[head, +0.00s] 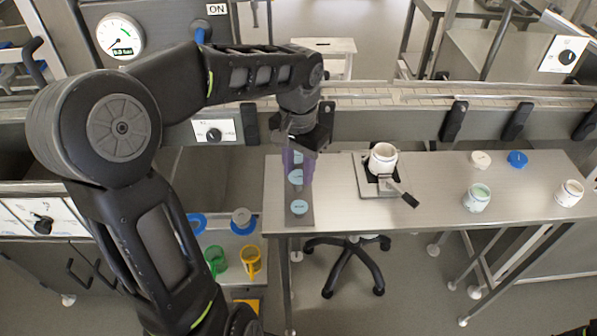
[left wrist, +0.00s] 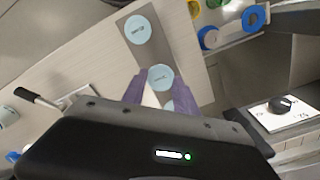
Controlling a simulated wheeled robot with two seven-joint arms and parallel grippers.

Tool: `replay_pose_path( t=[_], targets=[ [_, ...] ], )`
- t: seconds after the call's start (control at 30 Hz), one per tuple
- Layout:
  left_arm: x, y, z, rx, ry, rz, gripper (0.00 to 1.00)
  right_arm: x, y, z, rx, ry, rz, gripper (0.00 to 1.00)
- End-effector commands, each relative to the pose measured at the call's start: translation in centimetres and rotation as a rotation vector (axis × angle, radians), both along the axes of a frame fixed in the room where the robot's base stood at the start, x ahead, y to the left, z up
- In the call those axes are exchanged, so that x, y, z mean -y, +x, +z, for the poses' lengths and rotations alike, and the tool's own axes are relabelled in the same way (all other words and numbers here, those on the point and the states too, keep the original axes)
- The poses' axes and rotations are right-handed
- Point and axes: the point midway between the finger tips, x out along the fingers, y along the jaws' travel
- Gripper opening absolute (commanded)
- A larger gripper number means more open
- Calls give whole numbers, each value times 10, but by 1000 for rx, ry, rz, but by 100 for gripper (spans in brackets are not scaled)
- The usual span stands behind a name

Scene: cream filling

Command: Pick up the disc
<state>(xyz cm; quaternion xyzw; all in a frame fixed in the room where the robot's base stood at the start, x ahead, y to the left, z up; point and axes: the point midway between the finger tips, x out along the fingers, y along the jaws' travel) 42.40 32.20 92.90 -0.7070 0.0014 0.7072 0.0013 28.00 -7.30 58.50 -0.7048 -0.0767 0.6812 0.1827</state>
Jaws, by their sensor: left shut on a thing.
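Several light blue discs lie in a row on a dark grey strip (head: 274,199) at the left end of the steel table. The front disc (head: 299,207) is clear of my gripper; it also shows in the left wrist view (left wrist: 138,29). My left gripper (head: 297,176) reaches down over the strip, its purple fingers on either side of the middle disc (left wrist: 160,77). The gripper is shut on this disc, which appears still at strip level. Another disc (left wrist: 169,106) is partly hidden behind the gripper body. My right gripper is not in view.
Farther right are a green-filled jar (head: 477,197), another jar (head: 569,193), a white lid (head: 480,159) and a blue lid (head: 517,159). A conveyor (head: 400,95) runs behind.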

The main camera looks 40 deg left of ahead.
Motion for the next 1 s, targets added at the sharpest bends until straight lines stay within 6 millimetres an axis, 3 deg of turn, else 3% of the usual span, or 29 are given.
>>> replay_pose_path(
  t=[0.4,0.5,1.0],
  targets=[
    [0,1,79,3,0,-2,0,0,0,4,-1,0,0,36],
    [0,0,90,1,0,-1,0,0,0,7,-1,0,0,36],
    [0,0,94,0,0,-1,0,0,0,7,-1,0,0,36]
  ],
)
